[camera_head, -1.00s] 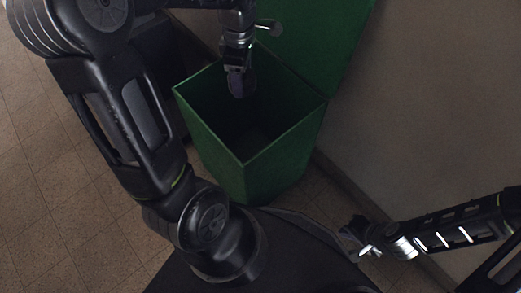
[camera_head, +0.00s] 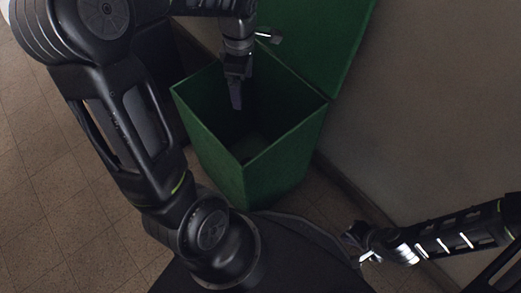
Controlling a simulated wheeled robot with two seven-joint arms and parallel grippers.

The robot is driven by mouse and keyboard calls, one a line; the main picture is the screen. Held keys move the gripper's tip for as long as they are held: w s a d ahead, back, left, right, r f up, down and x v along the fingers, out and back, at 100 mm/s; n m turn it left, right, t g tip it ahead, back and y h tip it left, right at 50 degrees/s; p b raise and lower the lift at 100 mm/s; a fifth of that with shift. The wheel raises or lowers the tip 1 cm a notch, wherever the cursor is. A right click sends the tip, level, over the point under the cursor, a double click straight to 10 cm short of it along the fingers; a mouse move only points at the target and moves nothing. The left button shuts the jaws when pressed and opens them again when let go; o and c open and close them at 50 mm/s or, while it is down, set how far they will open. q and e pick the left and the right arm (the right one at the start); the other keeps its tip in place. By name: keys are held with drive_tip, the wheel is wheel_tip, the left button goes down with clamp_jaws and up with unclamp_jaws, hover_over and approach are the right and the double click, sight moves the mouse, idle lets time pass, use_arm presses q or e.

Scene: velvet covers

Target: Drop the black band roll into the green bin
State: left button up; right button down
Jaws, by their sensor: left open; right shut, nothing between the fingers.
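The green bin (camera_head: 245,183) stands on the floor ahead with its lid (camera_head: 315,35) raised at the back. My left gripper (camera_head: 236,98) hangs over the bin's opening, pointing down, with its fingers open. I cannot make out the black band roll at the fingers; the bin's inside is dark and its floor is hard to see. My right gripper (camera_head: 357,246) is shut and empty at the lower right, outside the bin and well apart from it.
A plain wall (camera_head: 430,100) runs along the right side, close to the bin. Tiled floor (camera_head: 50,180) lies open on the left. A dark box-like thing stands behind my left arm, mostly hidden.

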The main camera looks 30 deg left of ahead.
use_arm(q)
wheel_tip(320, 180, up, 8)
drive_tip(key=p, duration=0.3)
idle(0.3)
idle(0.8)
